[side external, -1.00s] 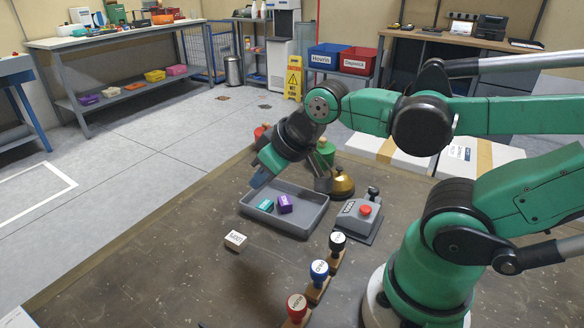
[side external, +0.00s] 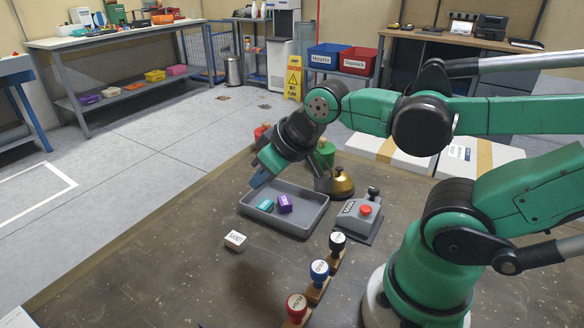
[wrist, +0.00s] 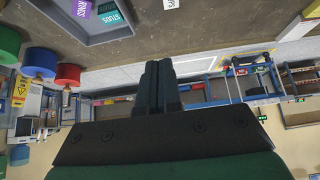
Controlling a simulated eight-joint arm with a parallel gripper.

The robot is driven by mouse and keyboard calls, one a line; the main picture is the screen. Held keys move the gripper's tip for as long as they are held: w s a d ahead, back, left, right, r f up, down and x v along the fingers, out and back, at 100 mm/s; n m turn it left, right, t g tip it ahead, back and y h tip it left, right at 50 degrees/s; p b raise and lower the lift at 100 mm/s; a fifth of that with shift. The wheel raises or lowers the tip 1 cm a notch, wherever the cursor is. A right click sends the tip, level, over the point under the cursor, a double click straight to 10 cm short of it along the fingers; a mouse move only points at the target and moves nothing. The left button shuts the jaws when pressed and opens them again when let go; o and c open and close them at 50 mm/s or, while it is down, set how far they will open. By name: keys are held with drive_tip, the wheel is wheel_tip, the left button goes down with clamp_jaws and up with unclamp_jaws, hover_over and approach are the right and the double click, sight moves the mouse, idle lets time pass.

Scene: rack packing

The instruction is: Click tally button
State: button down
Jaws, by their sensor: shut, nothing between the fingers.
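The tally counter (side external: 357,222) is a grey box on the table, right of the tray, with a red button (side external: 366,210) on its top and a small display. It does not show in the wrist view. My gripper (side external: 259,181) is over the far left side of the tray, angled down and to the left, well apart from the button. In the wrist view my gripper (wrist: 158,72) shows its two dark fingers pressed together, with nothing between them.
A grey tray (side external: 312,228) holds a teal box (side external: 265,206) and a purple box (side external: 285,204). A brass bell (side external: 343,184) stands behind the counter.

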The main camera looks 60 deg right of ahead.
idle(0.4)
wheel_tip(320, 180, up, 2)
drive_tip(key=m+g+h, duration=0.9)
drive_tip(key=m+g, duration=0.1)
drive_tip(key=m, duration=0.3)
hover_over(364, 211)
drive_tip(key=shift+r, duration=0.1)
drive_tip(key=shift+w+f, duration=0.1)
drive_tip(key=shift+f, duration=4.3)
